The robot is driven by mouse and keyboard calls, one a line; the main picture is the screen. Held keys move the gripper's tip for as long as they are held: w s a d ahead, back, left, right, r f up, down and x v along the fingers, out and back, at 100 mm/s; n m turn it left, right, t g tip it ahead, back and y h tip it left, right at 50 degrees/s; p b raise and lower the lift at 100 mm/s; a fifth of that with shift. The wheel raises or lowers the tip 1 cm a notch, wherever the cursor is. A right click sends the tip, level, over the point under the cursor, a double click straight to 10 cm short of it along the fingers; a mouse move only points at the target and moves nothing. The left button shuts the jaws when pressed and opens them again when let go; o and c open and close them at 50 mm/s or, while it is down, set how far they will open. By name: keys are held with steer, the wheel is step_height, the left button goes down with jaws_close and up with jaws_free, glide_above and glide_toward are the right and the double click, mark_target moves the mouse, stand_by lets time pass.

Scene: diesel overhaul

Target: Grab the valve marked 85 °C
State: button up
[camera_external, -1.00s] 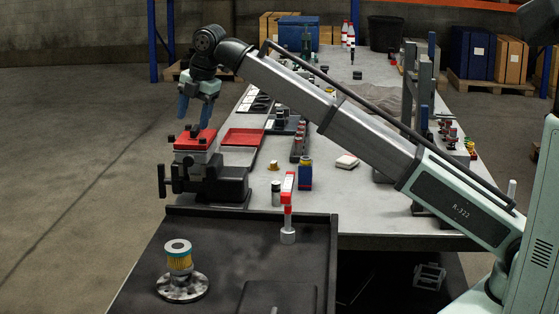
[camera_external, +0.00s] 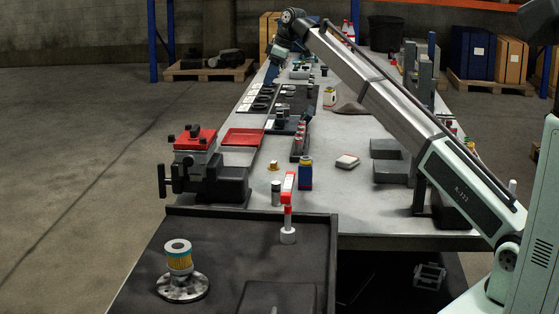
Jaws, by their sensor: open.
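No marking of 85 °C can be read in this view, so I cannot tell which part is that valve. Small dark parts with white label cards lie in rows on a dark mat (camera_external: 275,115) along the table's left side. A small brass-coloured part (camera_external: 274,166) stands nearer, by the vise. My gripper (camera_external: 270,76) is at the far left part of the table, near the far end of the dark mat. Its blue fingers point down and are open. I see nothing held, though the fingers are small and partly hidden here.
Grey blocks (camera_external: 390,160) are at right. The table's near middle is mostly clear.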

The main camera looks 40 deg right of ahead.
steer(key=w+d+m, duration=0.1)
steer(key=d, duration=0.4)
glide_toward(274, 162)
steer(key=shift+m, duration=0.3)
steer(key=shift+x, duration=4.45)
steer(key=shift+w+d, duration=0.1)
steer(key=shift+d, duration=0.05)
steer(key=shift+c, duration=0.2)
steer(key=shift+r, duration=0.1)
jaws_close()
